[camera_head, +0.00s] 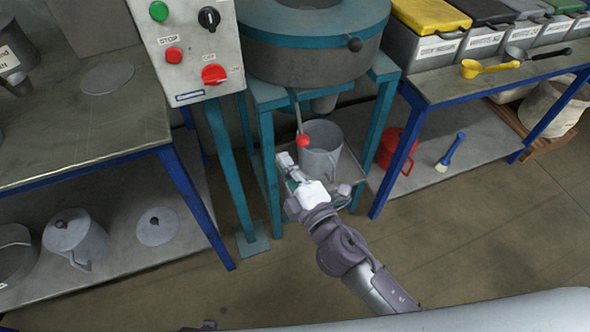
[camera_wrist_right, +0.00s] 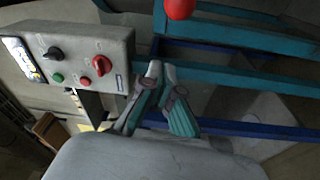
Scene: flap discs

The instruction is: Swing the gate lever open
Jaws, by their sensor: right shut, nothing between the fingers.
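The gate lever is a thin rod with a red ball knob (camera_head: 303,141), hanging below the round grey-and-teal machine (camera_head: 312,40). The red knob also shows at the top edge of the right wrist view (camera_wrist_right: 179,8). My right gripper (camera_head: 284,160) is just below and to the left of the knob in the head view, apart from it. Its fingers (camera_wrist_right: 157,72) are shut and empty. A grey jug (camera_head: 322,158) stands on the machine's low shelf, behind my gripper and partly hidden by it. My left gripper is not in view.
A control box (camera_head: 190,40) with buttons and a red rotary switch stands left of the machine. Teal frame legs (camera_head: 268,170) flank the lever. Open floor is in front.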

